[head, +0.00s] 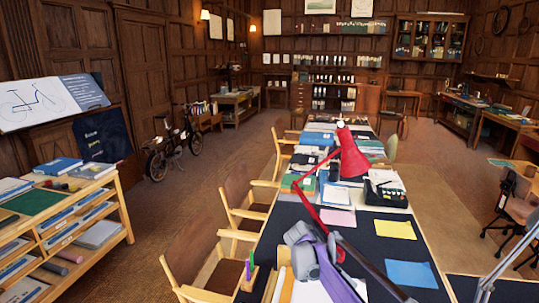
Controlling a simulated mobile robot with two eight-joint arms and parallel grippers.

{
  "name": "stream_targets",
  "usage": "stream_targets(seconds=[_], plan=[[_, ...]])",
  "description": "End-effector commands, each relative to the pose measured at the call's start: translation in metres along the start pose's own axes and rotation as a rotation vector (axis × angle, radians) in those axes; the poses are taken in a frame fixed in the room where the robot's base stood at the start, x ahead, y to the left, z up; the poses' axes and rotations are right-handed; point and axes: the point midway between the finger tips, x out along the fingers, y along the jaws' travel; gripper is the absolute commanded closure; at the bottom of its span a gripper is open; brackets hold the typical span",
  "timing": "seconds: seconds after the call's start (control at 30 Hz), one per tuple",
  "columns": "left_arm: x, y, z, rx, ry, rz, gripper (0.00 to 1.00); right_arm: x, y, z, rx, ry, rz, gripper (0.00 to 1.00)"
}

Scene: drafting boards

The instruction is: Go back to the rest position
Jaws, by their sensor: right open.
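My right gripper (249,268) is low in the head view, at the left edge of the long table. The grey and purple arm (322,268) behind it rises from the bottom of the picture over the near end of the table. The jaws are open, and I see nothing held in them. My left gripper is not in view.
The long table (405,255) runs away ahead with papers, books and a red lamp (352,155). Wooden chairs (195,250) line its left side. A low shelf (115,210) stands at left, a bicycle (172,148) behind. Open floor (180,195) lies between.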

Motion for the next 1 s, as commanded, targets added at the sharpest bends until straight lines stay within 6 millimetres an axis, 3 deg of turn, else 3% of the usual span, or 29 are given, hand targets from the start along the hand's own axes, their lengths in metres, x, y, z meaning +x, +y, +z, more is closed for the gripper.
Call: stream_targets(seconds=[0.23, 0.47, 0.77, 1.0], plan=[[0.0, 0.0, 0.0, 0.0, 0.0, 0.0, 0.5, -0.028, 0.06, 0.002, -0.202, -0.078, -0.157, 0.47], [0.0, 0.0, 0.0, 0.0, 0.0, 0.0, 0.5, -0.046, 0.116, 0.022, -0.371, -0.114, -0.316, 0.47], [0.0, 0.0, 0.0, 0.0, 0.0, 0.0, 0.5, -0.058, 0.187, 0.068, -0.558, -0.106, -0.536, 0.47], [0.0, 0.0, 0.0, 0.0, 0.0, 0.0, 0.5, -0.057, 0.236, 0.118, -0.679, -0.052, -0.708, 0.47]])
